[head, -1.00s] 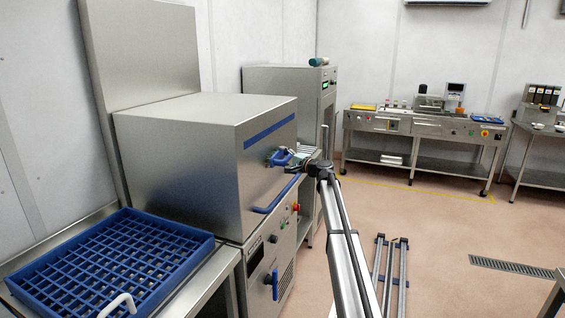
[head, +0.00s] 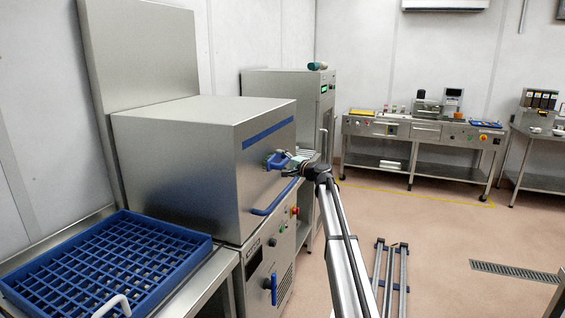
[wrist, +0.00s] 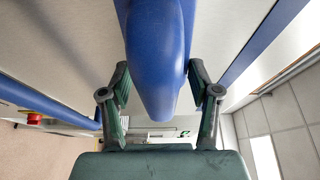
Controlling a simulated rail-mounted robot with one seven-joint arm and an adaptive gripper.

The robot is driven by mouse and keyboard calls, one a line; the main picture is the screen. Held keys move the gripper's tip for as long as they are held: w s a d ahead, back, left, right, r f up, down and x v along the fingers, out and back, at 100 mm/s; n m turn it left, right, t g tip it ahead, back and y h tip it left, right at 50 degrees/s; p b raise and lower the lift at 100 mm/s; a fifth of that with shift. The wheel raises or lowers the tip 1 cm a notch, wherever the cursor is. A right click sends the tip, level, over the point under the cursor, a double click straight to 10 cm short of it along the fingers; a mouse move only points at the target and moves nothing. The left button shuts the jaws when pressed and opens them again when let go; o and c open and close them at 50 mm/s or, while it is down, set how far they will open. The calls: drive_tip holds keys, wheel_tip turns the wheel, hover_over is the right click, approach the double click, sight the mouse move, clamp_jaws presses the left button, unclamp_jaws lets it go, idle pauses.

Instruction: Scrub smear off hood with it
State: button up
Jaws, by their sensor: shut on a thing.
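The hood (head: 180,150) is a large brushed-steel box with a blue stripe and a blue bar handle on its front. My gripper (head: 292,165) is at the hood's front face, above the bar handle. It is shut on a blue tool (head: 274,162), whose rounded blue body (wrist: 155,60) fills the space between the fingers in the wrist view. The tool's far end is close to the hood front; I cannot tell whether it touches. The steel also fills the upper wrist view (wrist: 60,45). I cannot clearly make out a smear; faint dark streaks there may be shadows.
A blue rack (head: 115,265) sits on the steel table left of the hood. A steel cabinet (head: 290,85) stands just behind the hood. The hood's bar handle (head: 275,198) juts out below my gripper.

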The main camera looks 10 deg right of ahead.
sight(277, 167)
drive_tip(key=shift+s+a+b, duration=0.35)
drive_tip(key=shift+s+a, duration=0.3)
drive_tip(key=shift+s, duration=0.35)
drive_tip(key=shift+s+a+b, duration=0.3)
drive_tip(key=shift+s+a, duration=0.4)
drive_tip(key=shift+s, duration=0.25)
drive_tip(key=shift+s+a+b, duration=0.35)
drive_tip(key=shift+s+a, duration=0.3)
drive_tip(key=shift+s, duration=0.35)
drive_tip(key=shift+d, duration=0.1)
drive_tip(key=shift+s+d+b, duration=0.25)
drive_tip(key=shift+s+d, duration=0.25)
drive_tip(key=shift+d, duration=0.35)
drive_tip(key=shift+s+d+b, duration=0.2)
drive_tip(key=shift+s+d, duration=0.35)
drive_tip(key=shift+d, duration=0.25)
drive_tip(key=shift+s+d+b, duration=0.25)
drive_tip(key=shift+s+d, duration=0.25)
drive_tip(key=shift+d, duration=0.35)
drive_tip(key=shift+s+d+b, duration=0.3)
drive_tip(key=shift+s+d, duration=0.1)
drive_tip(key=shift+d, duration=0.25)
drive_tip(key=shift+s+d+b, duration=0.25)
drive_tip(key=shift+s+d, duration=0.15)
drive_tip(key=shift+d, duration=0.25)
